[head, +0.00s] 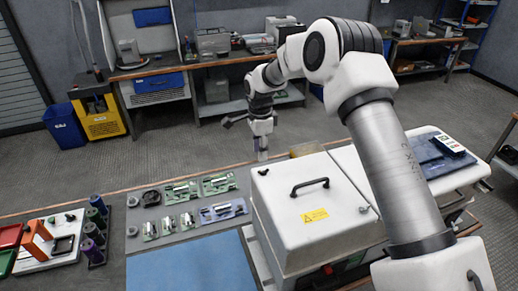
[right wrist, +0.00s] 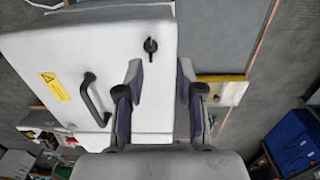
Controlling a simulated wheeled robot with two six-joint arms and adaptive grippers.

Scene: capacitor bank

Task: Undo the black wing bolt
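The black wing bolt (right wrist: 150,46) sits on the white lid near its edge in the right wrist view. In the head view it is a small dark piece (head: 263,172) at the far left corner of the white cabinet lid (head: 335,235). My right gripper (head: 262,154) points down just beyond that corner. In the right wrist view my right gripper (right wrist: 160,72) has its fingers apart with nothing between them. The bolt shows ahead of the fingertips, nearer the left finger, and is apart from them. My left gripper is not in view.
The lid has a black handle (head: 310,186) and a yellow warning label (head: 315,215). A grey mat with green boards (head: 219,183) lies left of the cabinet. A blue mat (head: 190,266) is clear in front. A yellow-edged block (right wrist: 222,90) is beyond the right finger.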

